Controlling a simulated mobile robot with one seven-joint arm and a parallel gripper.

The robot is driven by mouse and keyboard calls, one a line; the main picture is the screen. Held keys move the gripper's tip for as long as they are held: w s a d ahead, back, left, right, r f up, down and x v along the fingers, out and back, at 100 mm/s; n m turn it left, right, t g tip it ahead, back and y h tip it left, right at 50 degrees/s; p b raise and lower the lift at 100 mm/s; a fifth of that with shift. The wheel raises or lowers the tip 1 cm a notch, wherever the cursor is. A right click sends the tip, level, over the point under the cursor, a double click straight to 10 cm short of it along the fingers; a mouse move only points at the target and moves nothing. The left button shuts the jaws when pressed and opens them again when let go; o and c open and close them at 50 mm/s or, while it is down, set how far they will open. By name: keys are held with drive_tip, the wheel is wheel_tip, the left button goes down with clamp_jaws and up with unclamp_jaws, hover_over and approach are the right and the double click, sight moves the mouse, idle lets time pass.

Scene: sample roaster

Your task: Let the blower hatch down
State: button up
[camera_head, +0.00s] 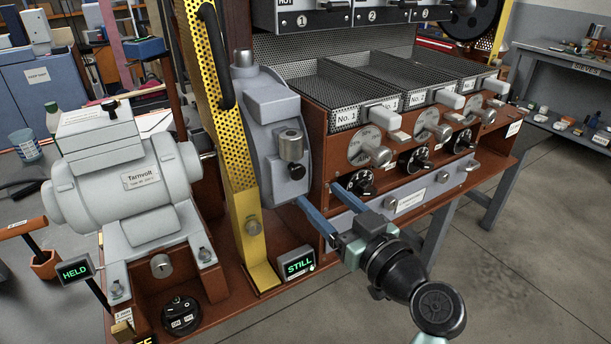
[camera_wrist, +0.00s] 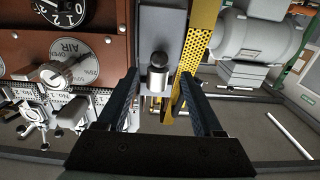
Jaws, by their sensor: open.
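A tall yellow perforated panel (camera_head: 232,130), which looks like the blower hatch, stands nearly upright between the grey motor and the grey blower housing (camera_head: 270,115). A black bar handle (camera_head: 217,55) is on its upper part. A metal knob with a black ball end (camera_head: 291,145) sticks out of the housing. My gripper (camera_head: 318,194) is open and empty, below and in front of this knob. In the wrist view the knob (camera_wrist: 157,78) shows between my fingers (camera_wrist: 158,76), and the yellow panel (camera_wrist: 197,45) is just right of it. The panel's hinge cannot be made out.
The motor (camera_head: 125,180) stands left. Small displays read HELD (camera_head: 76,269) and STILL (camera_head: 299,264). The red-brown cabinet with dials (camera_head: 365,148) and mesh trays (camera_head: 335,90) is close on the right. Open floor (camera_head: 520,230) lies at the right.

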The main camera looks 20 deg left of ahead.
sight(299, 175)
drive_tip(key=x, duration=0.7)
clamp_jaws()
idle(1.3)
